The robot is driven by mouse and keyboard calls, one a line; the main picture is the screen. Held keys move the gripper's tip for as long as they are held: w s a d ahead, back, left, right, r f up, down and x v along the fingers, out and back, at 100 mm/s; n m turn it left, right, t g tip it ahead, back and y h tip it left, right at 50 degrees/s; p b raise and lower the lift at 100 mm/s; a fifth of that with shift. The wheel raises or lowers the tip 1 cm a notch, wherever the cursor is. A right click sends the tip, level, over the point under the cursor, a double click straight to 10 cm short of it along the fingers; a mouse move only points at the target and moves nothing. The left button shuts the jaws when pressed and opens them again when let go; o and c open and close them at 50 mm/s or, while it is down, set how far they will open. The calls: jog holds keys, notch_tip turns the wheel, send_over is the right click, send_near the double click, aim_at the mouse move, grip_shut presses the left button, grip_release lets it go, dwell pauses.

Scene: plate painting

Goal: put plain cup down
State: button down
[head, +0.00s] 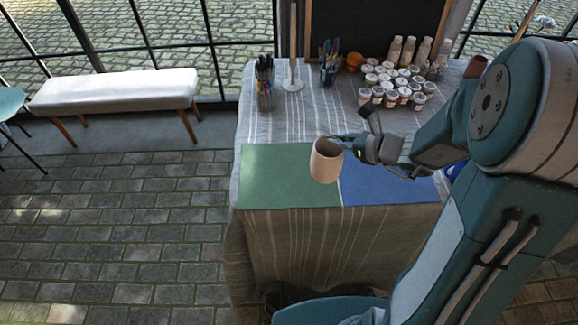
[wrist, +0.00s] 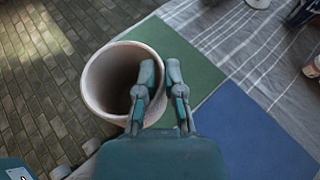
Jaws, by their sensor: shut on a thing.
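A plain pale beige cup (head: 325,161) is held in my gripper (head: 345,142), above the front right part of the green mat (head: 275,170). The gripper is shut on the cup's wall near its rim. In the wrist view the cup (wrist: 101,78) is at the left, open end toward the camera, and looks empty; one finger of my gripper (wrist: 160,85) is inside it and one outside. The cup appears close to upright and apart from the mat. The green mat (wrist: 183,58) and blue mat (wrist: 245,130) lie side by side on the table.
Several paint jars and bottles (head: 390,85) stand at the back right of the striped tablecloth (head: 300,112). Pen holders (head: 265,90) and a post on a white base (head: 292,83) stand at the back. The left of the green mat is bare. A white bench (head: 115,92) is far left.

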jog(key=w+a+f, duration=0.9)
jog(key=f, duration=0.3)
jog(key=shift+w+a+f, duration=0.2)
jog(key=shift+w+f, duration=0.2)
jog(key=c, duration=0.8)
grip_release()
jog(key=shift+f, duration=0.1)
jog(key=shift+o, duration=0.2)
